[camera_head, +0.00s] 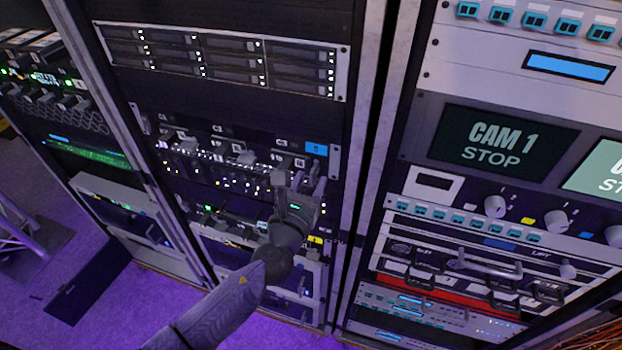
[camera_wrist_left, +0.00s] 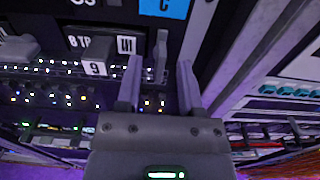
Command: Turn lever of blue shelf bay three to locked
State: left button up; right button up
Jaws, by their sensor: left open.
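A dark shelf panel in the middle rack carries a row of bays with small grey levers. A blue tag (camera_head: 316,148) is at its right end; it also shows in the left wrist view (camera_wrist_left: 164,8), marked C. The rightmost bay (camera_head: 284,160) appears to be bay three. In the left wrist view, a small grey upright lever (camera_wrist_left: 161,52) stands just beyond and between my fingertips. My left gripper (camera_head: 308,180) is open in front of that bay, and also shows in the left wrist view (camera_wrist_left: 159,75). I cannot tell whether it touches the lever. My right gripper is out of view.
A drive unit (camera_head: 225,60) is above the shelf. A pale rack post (camera_head: 372,150) stands just right of my gripper. The right rack holds a CAM 1 STOP screen (camera_head: 492,142) and knobs.

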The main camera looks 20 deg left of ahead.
pick_arm(q)
jog(key=shift+w, duration=0.3)
jog(key=shift+c, duration=0.4)
grip_shut()
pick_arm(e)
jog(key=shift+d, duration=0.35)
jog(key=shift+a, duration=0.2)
